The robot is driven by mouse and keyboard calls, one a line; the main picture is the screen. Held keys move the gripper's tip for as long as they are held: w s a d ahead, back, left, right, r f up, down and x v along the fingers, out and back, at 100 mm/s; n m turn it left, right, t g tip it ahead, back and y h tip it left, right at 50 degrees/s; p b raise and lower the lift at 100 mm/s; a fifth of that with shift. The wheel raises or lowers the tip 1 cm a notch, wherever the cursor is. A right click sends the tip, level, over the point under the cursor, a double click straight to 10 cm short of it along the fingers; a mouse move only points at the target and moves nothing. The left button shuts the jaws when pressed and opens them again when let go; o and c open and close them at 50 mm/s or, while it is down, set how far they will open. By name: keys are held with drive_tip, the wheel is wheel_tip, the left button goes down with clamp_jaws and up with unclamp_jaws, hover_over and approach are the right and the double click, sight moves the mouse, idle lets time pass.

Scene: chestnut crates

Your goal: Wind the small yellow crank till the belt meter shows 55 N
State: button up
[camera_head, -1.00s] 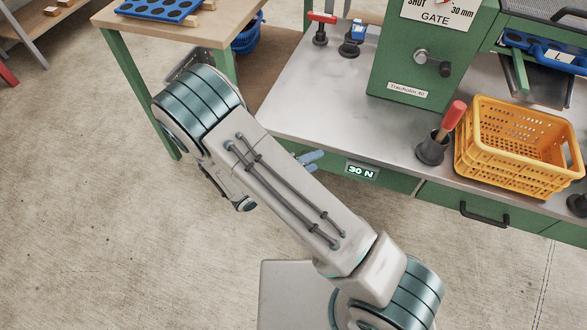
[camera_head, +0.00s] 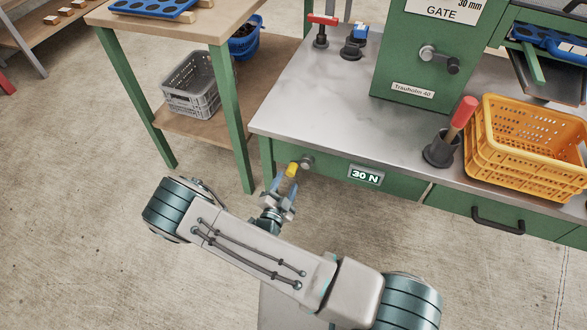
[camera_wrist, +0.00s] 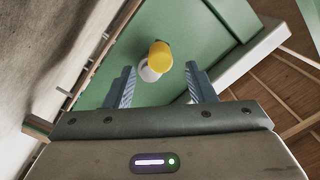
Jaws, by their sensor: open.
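The small yellow crank (camera_head: 292,170) sticks out from the green front of the bench, with its grey hub (camera_head: 306,162) beside it. In the wrist view its yellow knob (camera_wrist: 160,55) stands beyond my fingertips, roughly between them. My gripper (camera_head: 282,188) is open and empty, close in front of the knob; its two fingers (camera_wrist: 158,82) show apart in the wrist view. I cannot tell exactly how far the fingertips are from the knob. The belt meter (camera_head: 366,175), to the right of the crank on the bench front, reads 30 N.
The metal bench top (camera_head: 330,115) overhangs the crank. A drawer handle (camera_head: 497,221) is at the right of the front. A wooden table with a grey crate (camera_head: 192,98) stands left.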

sight(293, 167)
drive_tip(key=b+x, duration=0.1)
drive_tip(key=x, duration=0.6)
drive_tip(key=shift+w, duration=0.3)
drive_tip(key=shift+d, duration=0.1)
drive_tip(key=c, duration=0.9)
